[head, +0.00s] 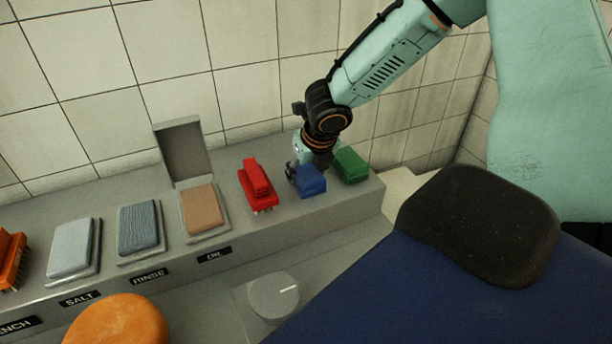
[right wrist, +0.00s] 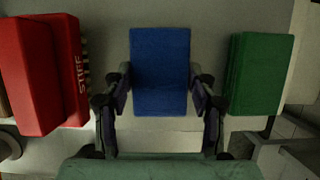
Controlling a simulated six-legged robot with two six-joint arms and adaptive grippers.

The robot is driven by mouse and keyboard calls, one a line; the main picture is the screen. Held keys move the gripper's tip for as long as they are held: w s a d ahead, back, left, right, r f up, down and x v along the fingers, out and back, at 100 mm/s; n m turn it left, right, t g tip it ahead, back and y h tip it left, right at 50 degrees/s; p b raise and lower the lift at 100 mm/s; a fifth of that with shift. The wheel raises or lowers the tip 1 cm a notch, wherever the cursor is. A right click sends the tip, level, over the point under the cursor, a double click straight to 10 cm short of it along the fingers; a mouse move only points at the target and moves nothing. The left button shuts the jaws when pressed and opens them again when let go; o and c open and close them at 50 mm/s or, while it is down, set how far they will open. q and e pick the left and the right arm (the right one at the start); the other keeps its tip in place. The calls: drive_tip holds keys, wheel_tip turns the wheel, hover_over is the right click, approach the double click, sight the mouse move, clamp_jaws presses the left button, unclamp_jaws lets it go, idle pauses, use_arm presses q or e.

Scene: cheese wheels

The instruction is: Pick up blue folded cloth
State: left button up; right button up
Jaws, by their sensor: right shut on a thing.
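The blue folded cloth (head: 312,181) is on the grey ledge, between a red brush and a green folded cloth. My right gripper (head: 303,172) is at the blue cloth, with its arm coming down from the upper right. In the right wrist view the blue cloth (right wrist: 160,72) lies between the two fingers of my right gripper (right wrist: 160,95), one at each side edge. The gripper is shut on it. I cannot tell whether the cloth is clear of the ledge. My left gripper is not in view.
The red brush (head: 258,184) stands close on the left, and the green cloth (head: 350,165) close on the right. Pads labelled salt (head: 74,247), rinse (head: 139,227) and oil (head: 202,209) sit further left. A tiled wall is behind. An orange wheel (head: 117,322) and a grey knob (head: 274,297) are in front.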

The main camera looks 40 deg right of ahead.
sight(306, 173)
drive_tip(key=shift+w+r, duration=0.1)
drive_tip(key=shift+r, duration=0.1)
wheel_tip(306, 173, up, 10)
drive_tip(key=p, duration=0.3)
drive_tip(key=shift+r, duration=0.1)
drive_tip(key=o, duration=0.5)
drive_tip(key=c, duration=0.5)
